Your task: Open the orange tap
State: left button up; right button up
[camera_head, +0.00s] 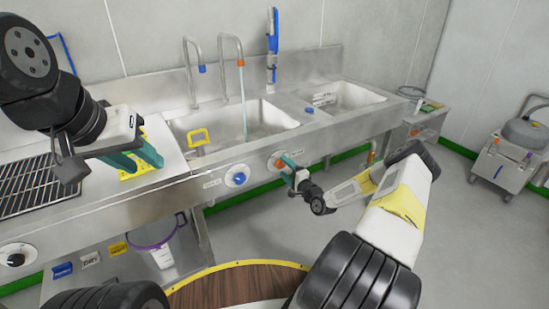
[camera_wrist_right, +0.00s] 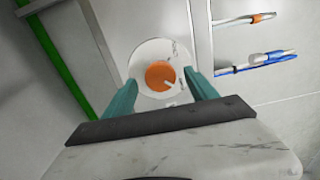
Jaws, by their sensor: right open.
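The orange tap knob (camera_head: 280,162) sits on a round pale plate on the front panel of the steel sink unit. In the right wrist view the orange knob (camera_wrist_right: 160,75) lies between the two teal fingers, with a pale mark on its face. My right gripper (camera_wrist_right: 161,78) is open, one finger on each side of the knob; contact cannot be told. In the head view my right gripper (camera_head: 289,175) is right at the knob and partly hides it. My left gripper (camera_head: 137,157) hangs at the left above the counter, its teal fingers apart and empty.
A blue knob (camera_head: 236,176) sits left of the orange one. Above the basin (camera_head: 225,124), a spout with an orange tip (camera_head: 241,62) has a thin pale stream below it. A blue-tipped spout (camera_head: 202,69) stands beside it. A yellow frame (camera_head: 198,137) is at the basin's edge.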

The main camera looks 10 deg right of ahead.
jog(key=v, duration=0.6)
jog(key=shift+s, duration=0.3)
notch_tip(320, 180, up, 10)
jog(key=w+a+n+g+h, duration=0.1)
jog(key=w+n+g+h, duration=0.1)
jog(key=n+g, duration=0.5)
jog(key=s+a+r+n+g+h, duration=0.15)
jog(key=s+r, duration=0.25)
jog(key=r, duration=0.4)
jog(key=s+r+n+h, duration=0.2)
jog(key=s+r+n, duration=0.15)
jog(key=r, duration=0.45)
jog(key=s+a+r+n, duration=0.1)
jog(key=s+r, duration=0.3)
jog(key=s, duration=0.6)
jog(key=s+a+r+n+g+y, duration=0.1)
jog(key=s+a+r, duration=0.3)
jog(key=s, duration=0.6)
jog(key=s+a+r+g, duration=0.1)
jog(key=s+a+r, duration=0.2)
jog(key=s, duration=0.7)
jog(key=shift+r+n, duration=0.4)
jog(key=shift+r, duration=0.5)
